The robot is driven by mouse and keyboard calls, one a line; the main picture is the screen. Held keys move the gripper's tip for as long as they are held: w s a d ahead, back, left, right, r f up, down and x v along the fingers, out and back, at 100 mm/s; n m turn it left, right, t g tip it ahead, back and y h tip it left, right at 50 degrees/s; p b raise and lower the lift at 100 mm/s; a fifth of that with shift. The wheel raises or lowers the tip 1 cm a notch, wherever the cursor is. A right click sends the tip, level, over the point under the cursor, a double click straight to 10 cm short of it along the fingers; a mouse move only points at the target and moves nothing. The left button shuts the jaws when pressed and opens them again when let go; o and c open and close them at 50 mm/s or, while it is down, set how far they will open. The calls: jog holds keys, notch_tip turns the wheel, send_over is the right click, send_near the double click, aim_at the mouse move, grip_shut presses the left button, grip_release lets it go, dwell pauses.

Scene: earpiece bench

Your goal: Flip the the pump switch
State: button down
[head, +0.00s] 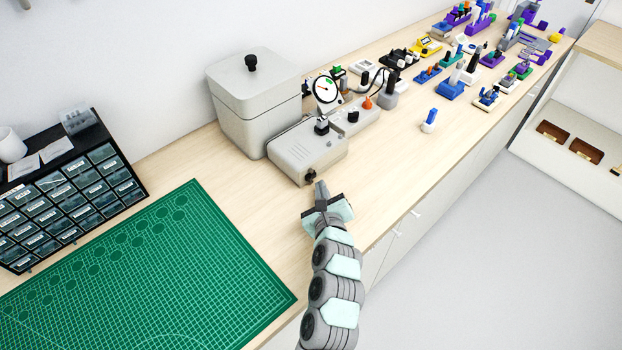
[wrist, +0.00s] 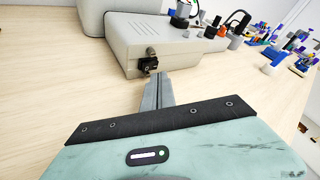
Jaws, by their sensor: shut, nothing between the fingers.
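The pump is a light grey box (head: 308,148) on the bench, with a black fitting on top and slots in its upper face. It also shows in the wrist view (wrist: 155,38). A small dark switch (head: 311,174) is on its near end face; in the wrist view the black switch (wrist: 148,65) sits below a small metal fitting. My gripper (head: 320,188) is shut and empty. In the wrist view its closed fingers (wrist: 158,85) point at the switch from just in front. I cannot tell whether they touch it. The switch's position is too small to read.
A large grey lidded box (head: 253,100) stands behind the pump, and a round gauge (head: 326,90) beside it. A green cutting mat (head: 140,270) and a drawer cabinet (head: 70,190) are at left. Several small parts fill the far bench. Bare wood (head: 400,165) lies right of the pump.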

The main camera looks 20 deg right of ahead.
jog(key=shift+w+a, duration=0.1)
jog(key=shift+w+a+p, duration=0.15)
jog(key=shift+w+p, duration=0.1)
jog(key=shift+p, duration=0.05)
jog(key=shift+w+a, duration=0.15)
jog(key=shift+w, duration=0.1)
dwell(0.5)
jog(key=shift+s, duration=0.1)
jog(key=shift+s+d, duration=0.4)
jog(key=shift+s, duration=0.1)
dwell(0.3)
jog(key=shift+s+d+f+b, duration=0.1)
jog(key=shift+s+d+b, duration=0.45)
jog(key=shift+s, duration=0.3)
jog(key=shift+s+d+b, duration=0.4)
jog(key=shift+s+d, duration=0.15)
jog(key=shift+s, duration=0.3)
jog(key=shift+s+d, duration=0.25)
jog(key=shift+s, duration=0.2)
